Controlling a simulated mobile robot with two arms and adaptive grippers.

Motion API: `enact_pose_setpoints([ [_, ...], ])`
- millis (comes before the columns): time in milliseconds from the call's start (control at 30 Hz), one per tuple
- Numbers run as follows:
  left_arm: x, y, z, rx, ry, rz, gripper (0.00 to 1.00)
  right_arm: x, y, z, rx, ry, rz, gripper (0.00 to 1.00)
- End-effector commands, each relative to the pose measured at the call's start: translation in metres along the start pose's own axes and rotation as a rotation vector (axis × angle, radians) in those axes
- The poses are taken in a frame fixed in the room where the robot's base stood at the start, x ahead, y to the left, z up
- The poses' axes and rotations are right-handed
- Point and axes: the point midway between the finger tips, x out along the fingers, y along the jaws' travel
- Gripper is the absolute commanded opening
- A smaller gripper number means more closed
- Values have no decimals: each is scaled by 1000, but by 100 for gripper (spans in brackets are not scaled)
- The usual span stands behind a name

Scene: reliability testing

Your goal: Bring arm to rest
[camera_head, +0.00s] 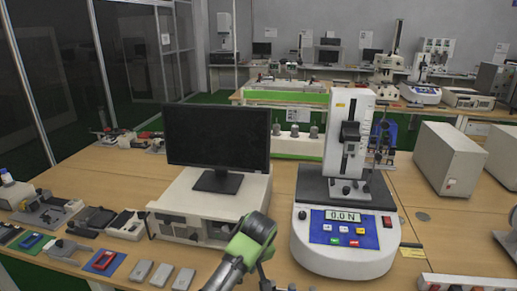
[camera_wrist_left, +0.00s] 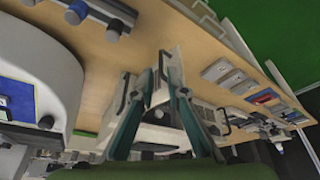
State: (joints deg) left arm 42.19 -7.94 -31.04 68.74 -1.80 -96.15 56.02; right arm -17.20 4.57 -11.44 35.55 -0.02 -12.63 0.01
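My left arm, green and dark grey, enters the head view at the bottom centre. Its wrist bends over the table's front edge, and the left gripper (camera_head: 272,283) is mostly cut off by the frame. In the left wrist view the teal fingers of the left gripper (camera_wrist_left: 157,78) converge over the wooden table (camera_wrist_left: 185,32). A pale surface shows between them, and I cannot tell how far apart the tips are. No held object can be made out. My right gripper is in neither view.
A force tester (camera_head: 343,240) stands right of my left wrist, its display reading 0.0 N. A black monitor (camera_head: 217,135) on a white unit (camera_head: 190,213) stands behind left. Small grey blocks (camera_head: 162,274) lie left. White boxes (camera_head: 449,158) stand right.

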Motion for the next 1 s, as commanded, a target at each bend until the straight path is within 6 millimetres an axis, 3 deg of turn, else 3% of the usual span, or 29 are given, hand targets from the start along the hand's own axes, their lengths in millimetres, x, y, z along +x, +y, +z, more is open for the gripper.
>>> enact_pose_setpoints([
  [200,35,-45,73,111,-89,86,14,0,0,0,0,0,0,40],
  [433,46,-114,142,230,-125,160,14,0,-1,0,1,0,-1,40],
  [700,25,-208,207,379,-108,185,14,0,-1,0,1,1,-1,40],
  [1000,-9,-269,239,505,-77,172,14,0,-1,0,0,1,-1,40],
])
